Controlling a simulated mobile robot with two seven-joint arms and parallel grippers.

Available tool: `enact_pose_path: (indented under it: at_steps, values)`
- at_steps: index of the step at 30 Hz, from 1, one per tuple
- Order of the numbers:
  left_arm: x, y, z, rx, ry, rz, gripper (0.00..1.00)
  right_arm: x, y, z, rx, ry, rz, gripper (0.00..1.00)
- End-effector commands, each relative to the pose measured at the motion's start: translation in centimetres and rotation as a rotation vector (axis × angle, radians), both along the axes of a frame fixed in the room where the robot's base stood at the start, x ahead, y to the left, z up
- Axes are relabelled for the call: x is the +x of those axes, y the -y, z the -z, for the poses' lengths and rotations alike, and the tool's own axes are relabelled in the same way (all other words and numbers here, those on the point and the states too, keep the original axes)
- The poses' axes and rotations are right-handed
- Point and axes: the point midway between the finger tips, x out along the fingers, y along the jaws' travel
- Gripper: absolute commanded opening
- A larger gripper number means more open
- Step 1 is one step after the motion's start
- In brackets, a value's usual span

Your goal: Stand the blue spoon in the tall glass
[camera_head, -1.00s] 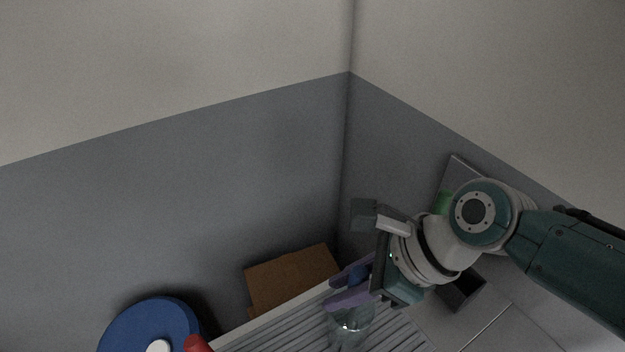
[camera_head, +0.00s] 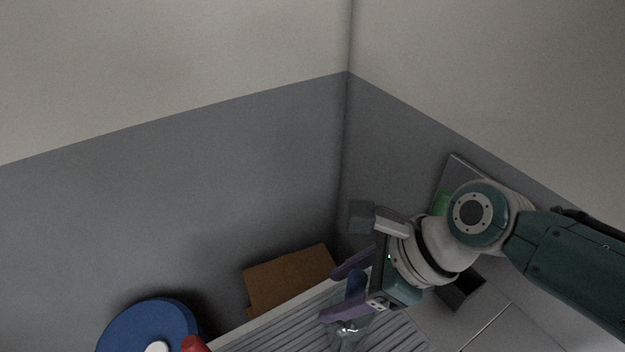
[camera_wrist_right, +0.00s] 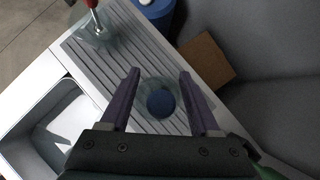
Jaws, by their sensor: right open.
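The blue spoon (camera_head: 355,285) is between the spread purple fingers of my right gripper (camera_head: 329,296). In the right wrist view its round blue end (camera_wrist_right: 160,103) shows within the outline of the tall glass (camera_wrist_right: 146,90). In the head view the clear glass (camera_head: 348,333) stands just below the fingers, and the spoon's blue part is above it, roughly upright. The fingers are open, with gaps on both sides of the spoon in the wrist view. The spoon's lower part is hard to see through the glass. My left gripper is not in view.
The glass stands on a ribbed drainboard (camera_wrist_right: 112,52) beside a sink basin (camera_wrist_right: 45,135). Another clear vessel with a red-handled thing (camera_wrist_right: 93,8) stands at the far left of the board. A blue round object (camera_head: 150,322) and a brown box (camera_head: 290,278) lie near the wall.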

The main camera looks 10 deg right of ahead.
Motion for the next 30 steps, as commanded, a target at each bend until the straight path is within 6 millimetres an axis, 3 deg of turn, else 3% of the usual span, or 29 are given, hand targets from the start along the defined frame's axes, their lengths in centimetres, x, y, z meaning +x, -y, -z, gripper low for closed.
enact_pose_path:
  at_steps: [5,10,18,30]
  values:
    - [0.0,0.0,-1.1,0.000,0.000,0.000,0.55,-0.4,0.9,-1.6,-0.002,0.001,0.001,0.63]
    - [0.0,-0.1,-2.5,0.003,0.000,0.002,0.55,-1.2,2.6,-4.5,-0.002,0.002,0.001,0.63]
    - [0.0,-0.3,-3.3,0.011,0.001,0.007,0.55,-2.3,4.7,-7.7,-0.001,0.000,0.001,0.63]
    - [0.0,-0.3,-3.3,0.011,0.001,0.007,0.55,-2.5,5.0,-8.2,0.000,0.000,0.000,0.63]
